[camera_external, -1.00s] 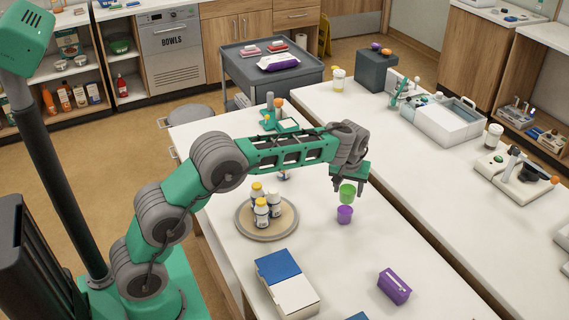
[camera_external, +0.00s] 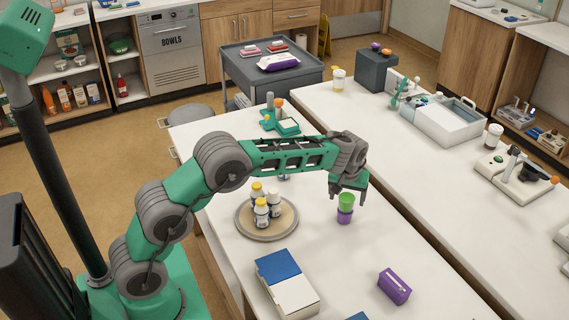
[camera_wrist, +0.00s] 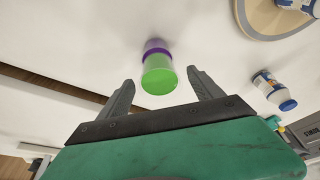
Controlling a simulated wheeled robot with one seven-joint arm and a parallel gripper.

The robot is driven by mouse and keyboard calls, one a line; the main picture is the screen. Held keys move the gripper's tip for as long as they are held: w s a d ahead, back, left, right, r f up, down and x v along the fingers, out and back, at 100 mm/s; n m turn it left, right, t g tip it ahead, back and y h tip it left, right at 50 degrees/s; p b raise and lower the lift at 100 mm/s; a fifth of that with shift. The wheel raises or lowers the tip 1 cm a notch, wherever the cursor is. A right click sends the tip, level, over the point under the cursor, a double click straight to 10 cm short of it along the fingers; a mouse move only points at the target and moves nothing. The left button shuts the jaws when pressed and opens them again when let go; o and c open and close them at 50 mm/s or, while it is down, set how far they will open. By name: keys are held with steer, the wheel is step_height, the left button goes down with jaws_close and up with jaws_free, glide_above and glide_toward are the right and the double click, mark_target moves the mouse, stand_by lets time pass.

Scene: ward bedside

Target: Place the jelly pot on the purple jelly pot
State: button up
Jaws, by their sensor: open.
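The green jelly pot (camera_external: 345,200) sits on top of the purple jelly pot (camera_external: 344,216), which stands on the white table. In the wrist view the green pot (camera_wrist: 159,75) covers most of the purple pot (camera_wrist: 154,44), whose rim shows behind it. My gripper (camera_external: 348,197) is just above and around the green pot. In the wrist view my gripper's fingers (camera_wrist: 160,85) are spread apart, with a gap on each side of the green pot.
A blue and white box (camera_external: 287,284) and a purple box (camera_external: 394,286) lie nearer the front. The table right of the pots is clear.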

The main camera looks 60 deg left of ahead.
steer(key=shift+r, duration=0.3)
steer(key=s+d+r+m, duration=0.25)
steer(key=s+r, duration=0.65)
steer(key=r, duration=0.5)
steer(key=s+d+f+m, duration=0.2)
steer(key=s, duration=0.6)
steer(key=s+d+f+m+h, duration=0.1)
steer(key=s+d+f+m, duration=0.1)
steer(key=s, duration=0.7)
steer(key=s+d+f+m+t+h, duration=0.1)
steer(key=s+d+f+m, duration=0.1)
steer(key=s, duration=0.6)
steer(key=shift+s+d+f, duration=0.15)
steer(key=shift+d+f, duration=0.15)
steer(key=shift+d, duration=0.35)
